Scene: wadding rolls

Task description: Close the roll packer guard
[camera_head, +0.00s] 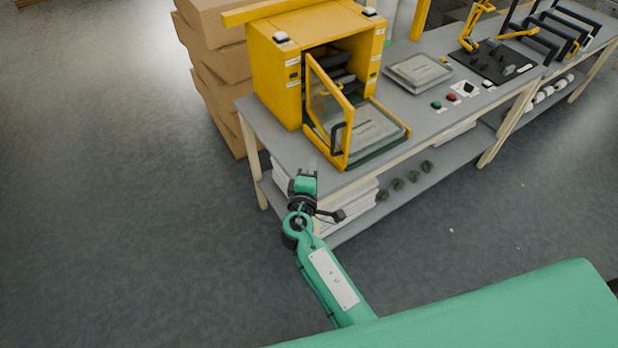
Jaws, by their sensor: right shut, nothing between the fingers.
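The roll packer (276,75) is a yellow box-shaped machine at the near left end of the bench. Its guard (327,100) is a clear panel in a yellow frame. It stands swung open towards me, so the dark inside shows. A black handle (336,138) is on the guard's outer edge. My right gripper (307,175) is at the bench's front edge, below and left of the handle in the picture and apart from it. It is shut and empty; its fingertips are small and hard to make out. My left gripper is out of view.
A tray with a grey pad (371,125) lies before the machine's opening, right of the guard. Another pad (418,70) and buttons (451,97) are further right. Brown cartons (218,75) are stacked behind left. The floor at left is clear.

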